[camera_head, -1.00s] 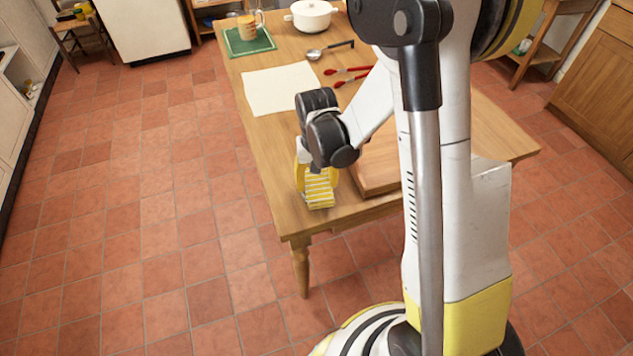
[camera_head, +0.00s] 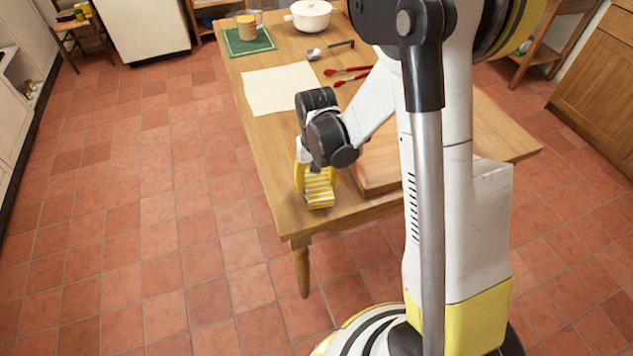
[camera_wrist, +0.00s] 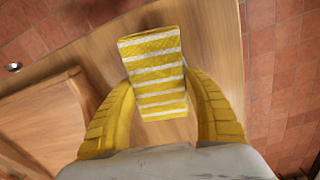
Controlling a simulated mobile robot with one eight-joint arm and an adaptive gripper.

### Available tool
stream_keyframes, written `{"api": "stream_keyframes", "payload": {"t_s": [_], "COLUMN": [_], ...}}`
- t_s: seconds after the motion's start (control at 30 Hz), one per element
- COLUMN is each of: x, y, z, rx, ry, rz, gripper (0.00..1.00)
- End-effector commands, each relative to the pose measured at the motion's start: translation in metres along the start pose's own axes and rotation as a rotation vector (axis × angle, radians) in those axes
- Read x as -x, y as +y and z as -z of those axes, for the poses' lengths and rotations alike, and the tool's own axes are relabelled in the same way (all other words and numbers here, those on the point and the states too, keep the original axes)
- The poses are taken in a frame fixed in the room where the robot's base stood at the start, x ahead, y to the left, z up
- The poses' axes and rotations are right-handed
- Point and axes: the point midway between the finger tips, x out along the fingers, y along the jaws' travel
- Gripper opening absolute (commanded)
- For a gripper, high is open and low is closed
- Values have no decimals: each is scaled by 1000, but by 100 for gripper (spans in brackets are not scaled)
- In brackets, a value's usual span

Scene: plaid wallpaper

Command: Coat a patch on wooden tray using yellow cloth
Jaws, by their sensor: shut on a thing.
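The yellow cloth (camera_wrist: 154,70), with white stripes, is folded into a pad and sits between the yellow fingers of my gripper (camera_wrist: 160,105) in the wrist view. My gripper is shut on it. In the head view the cloth (camera_head: 320,190) is near the table's front left corner, left of the wooden tray. The wooden tray (camera_head: 372,172) lies on the table, partly hidden behind my arm. Its rim and corner also show at the left of the wrist view (camera_wrist: 40,92), apart from the cloth. I cannot tell how high the cloth is above the table.
The wooden table (camera_head: 235,85) also bears a cream sheet (camera_head: 278,89), red-handled utensils (camera_head: 350,71), a ladle (camera_head: 328,49), a white pot (camera_head: 308,16) and a mug (camera_head: 247,26) on a green mat (camera_head: 262,42). Tiled floor lies open to the left.

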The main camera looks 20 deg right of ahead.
Motion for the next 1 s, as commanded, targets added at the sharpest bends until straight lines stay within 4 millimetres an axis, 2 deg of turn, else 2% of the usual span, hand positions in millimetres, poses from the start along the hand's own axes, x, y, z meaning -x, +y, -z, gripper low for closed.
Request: {"api": "stream_keyframes", "payload": {"t_s": [0.43,1.0], "x": [5,56], "y": [0,0], "z": [-1,0], "rx": [0,0], "ry": [-1,0], "rz": [0,0], "gripper": [25,25]}}
